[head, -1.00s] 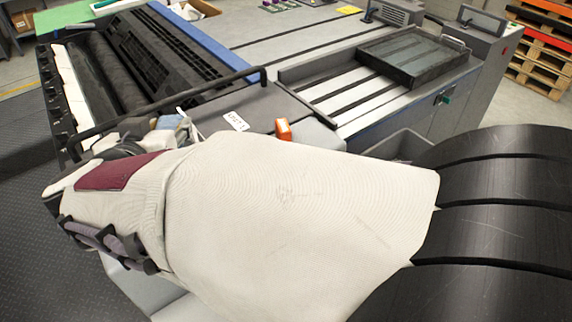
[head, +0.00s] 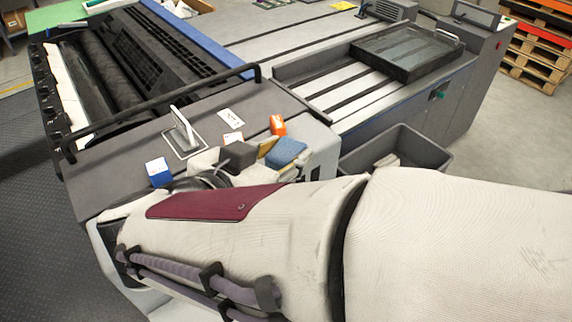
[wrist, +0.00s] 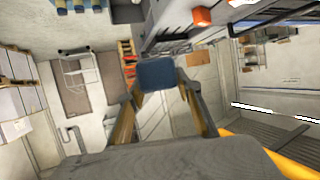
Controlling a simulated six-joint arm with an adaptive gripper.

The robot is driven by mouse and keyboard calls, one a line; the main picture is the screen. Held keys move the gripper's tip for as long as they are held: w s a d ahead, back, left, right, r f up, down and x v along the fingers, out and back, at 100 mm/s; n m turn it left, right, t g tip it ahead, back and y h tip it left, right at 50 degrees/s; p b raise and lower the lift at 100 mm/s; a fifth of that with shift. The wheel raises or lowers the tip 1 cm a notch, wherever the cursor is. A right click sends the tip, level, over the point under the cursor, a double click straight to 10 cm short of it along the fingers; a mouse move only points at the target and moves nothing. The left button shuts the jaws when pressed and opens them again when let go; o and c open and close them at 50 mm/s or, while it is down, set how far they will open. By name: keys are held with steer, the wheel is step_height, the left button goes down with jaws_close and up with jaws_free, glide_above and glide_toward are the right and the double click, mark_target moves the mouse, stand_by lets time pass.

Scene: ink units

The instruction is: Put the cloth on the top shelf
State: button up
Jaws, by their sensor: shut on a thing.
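A blue folded cloth (head: 288,152) is between the tan fingers of my gripper (head: 268,149), just above the near end of the press in the head view. In the wrist view the cloth (wrist: 158,75) is a flat blue square between the fingertips, and the fingers close on its sides. My pale arm crosses the foreground and hides what is below it. I cannot make out with certainty which surface is the top shelf in either view.
A black rail (head: 160,113) runs along the deck. A grey open bin (head: 432,152) stands right of the gripper. Pallets (head: 540,55) are stacked far right.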

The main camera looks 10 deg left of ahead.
step_height(320, 180, down, 27)
stand_by(0.9)
steer(key=shift+a, duration=0.1)
steer(key=shift+f, duration=2.9)
steer(key=shift+f, duration=0.15)
steer(key=shift+f, duration=1.9)
steer(key=shift+f, duration=0.1)
steer(key=o, duration=0.9)
